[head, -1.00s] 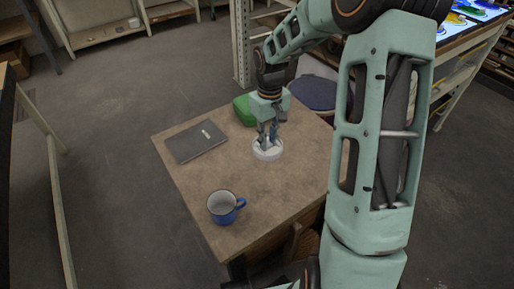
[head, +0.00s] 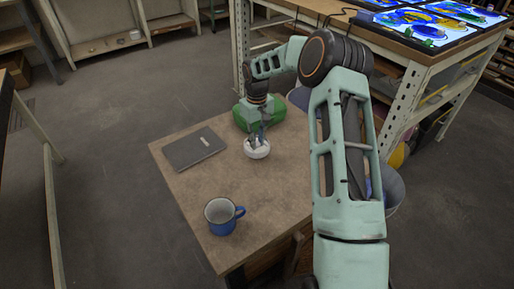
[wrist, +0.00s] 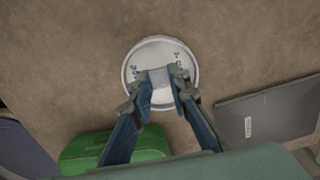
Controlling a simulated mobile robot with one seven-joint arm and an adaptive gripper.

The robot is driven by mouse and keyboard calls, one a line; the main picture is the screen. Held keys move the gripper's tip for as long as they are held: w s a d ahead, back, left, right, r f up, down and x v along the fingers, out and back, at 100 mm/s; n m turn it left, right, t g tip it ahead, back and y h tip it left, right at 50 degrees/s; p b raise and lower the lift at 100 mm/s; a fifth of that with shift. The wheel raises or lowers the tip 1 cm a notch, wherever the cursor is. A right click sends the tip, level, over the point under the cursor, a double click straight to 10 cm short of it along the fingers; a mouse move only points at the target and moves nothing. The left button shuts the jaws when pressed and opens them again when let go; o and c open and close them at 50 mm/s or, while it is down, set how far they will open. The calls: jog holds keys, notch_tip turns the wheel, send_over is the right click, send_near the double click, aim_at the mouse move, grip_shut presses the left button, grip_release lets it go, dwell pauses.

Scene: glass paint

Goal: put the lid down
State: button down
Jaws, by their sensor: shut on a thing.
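The lid (head: 259,153) is a round white disc with a raised rim over the far part of the table (head: 265,195). In the wrist view the lid (wrist: 150,52) shows dark lettering and a pale block at its middle. My gripper (head: 256,141) is over the lid. In the wrist view my gripper (wrist: 159,78) is shut on the lid's middle, one finger on each side of the pale block. I cannot tell whether the lid touches the table or hangs just above it.
A dark grey notebook (head: 194,148) lies left of the lid. A green case (head: 277,122) stands behind it at the table's far edge. A blue mug (head: 222,214) stands at the front left. The table between the mug and the lid is clear.

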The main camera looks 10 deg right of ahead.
jog(key=shift+f, duration=1.45)
jog(key=shift+s, duration=0.1)
jog(key=shift+f+b, duration=0.15)
jog(key=shift+b, duration=0.15)
jog(key=c, duration=1.8)
grip_release()
